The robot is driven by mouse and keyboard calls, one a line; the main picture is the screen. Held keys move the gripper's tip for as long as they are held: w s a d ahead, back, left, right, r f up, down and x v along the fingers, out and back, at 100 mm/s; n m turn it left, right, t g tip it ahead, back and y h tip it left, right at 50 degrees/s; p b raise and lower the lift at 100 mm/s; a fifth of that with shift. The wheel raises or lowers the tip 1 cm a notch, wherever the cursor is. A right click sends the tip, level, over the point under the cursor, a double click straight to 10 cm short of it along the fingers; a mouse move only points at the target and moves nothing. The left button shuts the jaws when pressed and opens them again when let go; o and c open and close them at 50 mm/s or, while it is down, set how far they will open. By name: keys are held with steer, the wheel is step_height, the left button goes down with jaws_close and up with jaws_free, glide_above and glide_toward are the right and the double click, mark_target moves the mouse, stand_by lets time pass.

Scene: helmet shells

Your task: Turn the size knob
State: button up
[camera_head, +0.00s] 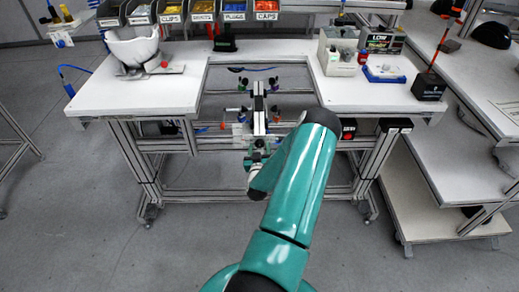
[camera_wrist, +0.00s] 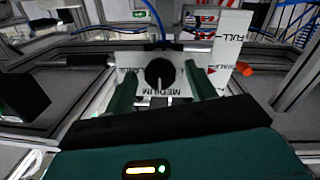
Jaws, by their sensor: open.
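The size knob (camera_wrist: 160,73) is a round black dial with a pale pointer line, in the upper middle of the wrist view. It sits on a white label plate (camera_wrist: 139,85) printed with MEDIUM below the dial and other words at its sides. My gripper (camera_wrist: 158,80) is open, with one green finger on each side of the knob in that view. I cannot tell whether the fingers touch it. In the head view my arm reaches to the gap in the workbench (camera_head: 345,88), and the knob cannot be made out there.
A white helmet shell (camera_head: 133,47) stands on the bench's left wing. A grey box (camera_head: 338,48) and a blue tray (camera_head: 384,74) stand on the right wing. Labelled bins (camera_head: 203,12) line the back. An orange-tipped rod (camera_wrist: 245,68) lies right of the knob.

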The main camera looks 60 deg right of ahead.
steer(key=c, duration=1)
steer(key=shift+o, duration=0.2)
steer(key=shift+m+t+y, duration=0.4)
steer(key=shift+m+t, duration=0.3)
steer(key=shift+m, duration=0.3)
steer(key=m+t, duration=0.2)
steer(key=m, duration=0.1)
steer(key=shift+s+d+m+y, duration=0.1)
steer(key=shift+s+m+y, duration=0.05)
steer(key=shift+m+y, duration=0.25)
steer(key=m+t, duration=0.2)
steer(key=m, duration=0.1)
steer(key=shift+s+f, duration=0.1)
steer(key=shift+m+t, duration=0.6)
steer(key=shift+m, duration=1.1)
